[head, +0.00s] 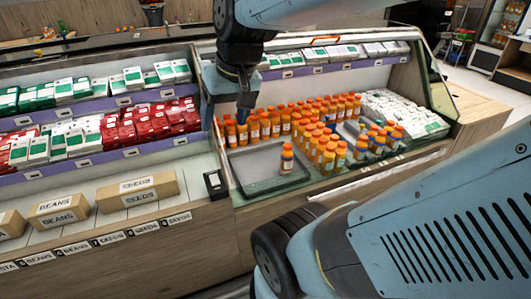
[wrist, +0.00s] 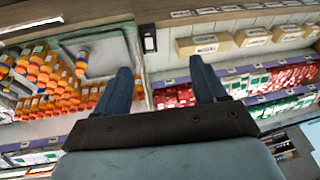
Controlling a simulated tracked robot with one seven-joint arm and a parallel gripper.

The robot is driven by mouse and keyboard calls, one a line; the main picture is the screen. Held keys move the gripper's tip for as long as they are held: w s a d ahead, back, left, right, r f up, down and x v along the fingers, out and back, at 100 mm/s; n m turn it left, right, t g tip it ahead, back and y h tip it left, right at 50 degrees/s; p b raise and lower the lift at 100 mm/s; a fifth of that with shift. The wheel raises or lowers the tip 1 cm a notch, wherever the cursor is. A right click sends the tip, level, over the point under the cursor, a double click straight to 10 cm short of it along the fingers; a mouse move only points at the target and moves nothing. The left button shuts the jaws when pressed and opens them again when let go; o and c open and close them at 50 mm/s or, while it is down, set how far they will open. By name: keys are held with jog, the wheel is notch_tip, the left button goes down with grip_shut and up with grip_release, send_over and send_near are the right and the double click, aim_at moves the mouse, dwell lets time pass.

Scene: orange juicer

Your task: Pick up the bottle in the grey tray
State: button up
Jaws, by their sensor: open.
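The bottle (head: 287,160) has an orange cap and an orange body with a blue-and-white label. It stands upright and alone in the grey tray (head: 250,168), toward the tray's right side. In the wrist view the bottle (wrist: 83,60) shows inside the tray (wrist: 107,50) at upper left, beyond my left finger. My gripper (head: 226,116) is open and empty. In the head view it appears up and left of the bottle, over the back left of the case. In the wrist view its fingers (wrist: 160,70) are spread wide with nothing between them.
Many similar orange bottles (head: 325,105) stand in rows behind and right of the tray. White-and-green boxes (head: 400,112) lie further right. Red boxes (head: 150,125) and cartons of beans and seeds (head: 138,190) fill the left shelves. A wooden front edge borders the case.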

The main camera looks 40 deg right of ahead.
jog(key=w+d+f+m+g+y, duration=0.2)
jog(key=w+f+m+g+y, duration=0.1)
jog(key=w+f+m+y, duration=0.5)
jog(key=w+d+f+m+t+y, duration=0.3)
jog(key=w+d+f+m+t, duration=0.5)
jog(key=d, duration=0.3)
jog(key=m+t+h, duration=0.9)
jog(key=m+h, duration=0.4)
jog(key=m, duration=0.6)
send_near(290, 148)
jog(key=w, duration=0.8)
jog(key=w+d, duration=0.1)
jog(key=w, duration=0.3)
jog(key=shift+w+f, duration=0.1)
grip_shut()
